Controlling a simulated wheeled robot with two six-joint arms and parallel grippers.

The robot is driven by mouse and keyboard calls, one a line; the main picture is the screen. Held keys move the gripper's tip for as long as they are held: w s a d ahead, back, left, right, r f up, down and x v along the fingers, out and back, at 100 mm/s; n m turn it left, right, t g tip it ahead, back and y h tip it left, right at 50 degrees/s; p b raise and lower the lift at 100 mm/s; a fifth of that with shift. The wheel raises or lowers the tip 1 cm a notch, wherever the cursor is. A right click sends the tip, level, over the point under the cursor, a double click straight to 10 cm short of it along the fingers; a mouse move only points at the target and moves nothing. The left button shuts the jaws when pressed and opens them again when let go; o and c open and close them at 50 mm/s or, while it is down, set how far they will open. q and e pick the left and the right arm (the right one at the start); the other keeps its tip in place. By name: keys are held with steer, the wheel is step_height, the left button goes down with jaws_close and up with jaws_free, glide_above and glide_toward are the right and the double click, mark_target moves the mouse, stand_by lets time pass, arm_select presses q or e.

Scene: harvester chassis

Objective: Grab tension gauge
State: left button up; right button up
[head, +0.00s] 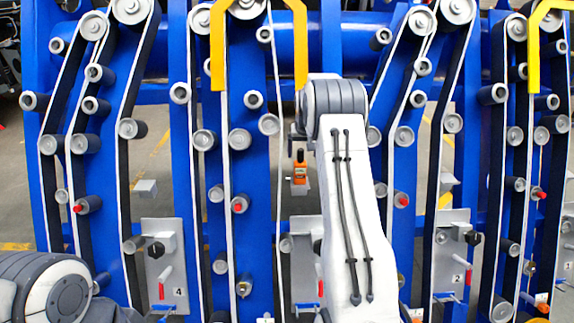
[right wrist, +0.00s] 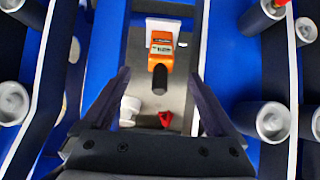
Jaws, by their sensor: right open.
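The tension gauge is an orange handheld device with a small display and a black end. In the head view the gauge (head: 300,173) stands upright in a light holder between blue uprights, just below my right gripper (head: 298,136). In the right wrist view the gauge (right wrist: 161,47) is centred ahead, its black end pointing toward me. My right gripper (right wrist: 160,76) is open and empty, with one dark finger on each side of the gauge's line. The fingers do not appear to touch it. My left arm shows at the lower left, but its gripper is out of view.
Blue chassis uprights with grey rollers (head: 240,139) and belts flank the gauge closely on both sides. A yellow bracket (head: 217,50) hangs above. A grey plate (head: 305,258) lies below, partly behind my right arm. Rollers (right wrist: 272,121) also stick out beside the fingers.

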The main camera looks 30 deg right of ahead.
mark_target(301, 164)
steer(key=p+x, duration=0.1)
steer(key=x, duration=0.4)
steer(key=shift+w+d, duration=0.1)
steer(key=shift+w, duration=0.05)
steer(key=shift+w+f+p, duration=0.15)
steer(key=shift+f+p, duration=0.1)
steer(key=shift+p, duration=0.25)
steer(key=p+x, duration=0.1)
steer(key=x, duration=0.2)
steer(key=shift+w+d+f+p, duration=0.1)
steer(key=shift+p, duration=0.25)
steer(key=shift+w+f, duration=0.25)
steer(key=shift+f, duration=0.4)
steer(key=shift+d+r, duration=0.1)
jaws_close()
